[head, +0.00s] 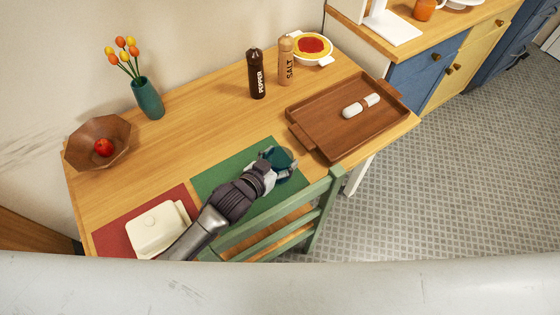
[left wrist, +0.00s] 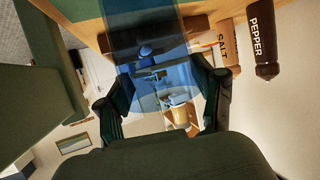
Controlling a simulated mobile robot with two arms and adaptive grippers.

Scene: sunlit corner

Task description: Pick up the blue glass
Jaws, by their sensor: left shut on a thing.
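The blue glass (head: 283,158) is a see-through, dark blue-teal tumbler over the right part of the green placemat (head: 213,183) in the head view. My left gripper (head: 270,168) reaches in from the lower left and is shut on the glass. In the left wrist view the clear blue glass (left wrist: 155,45) fills the space between the two fingers (left wrist: 158,85), and the room shows through it. I cannot tell whether its base touches the mat. My right gripper is in neither view.
A green chair (head: 325,205) stands close on the near side. A wooden tray (head: 335,140) with a white capsule-shaped item is to the right. A butter dish (head: 160,228) sits left on a red mat. Pepper (head: 256,75) and salt (head: 286,62) mills stand behind. Bare table lies left of centre.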

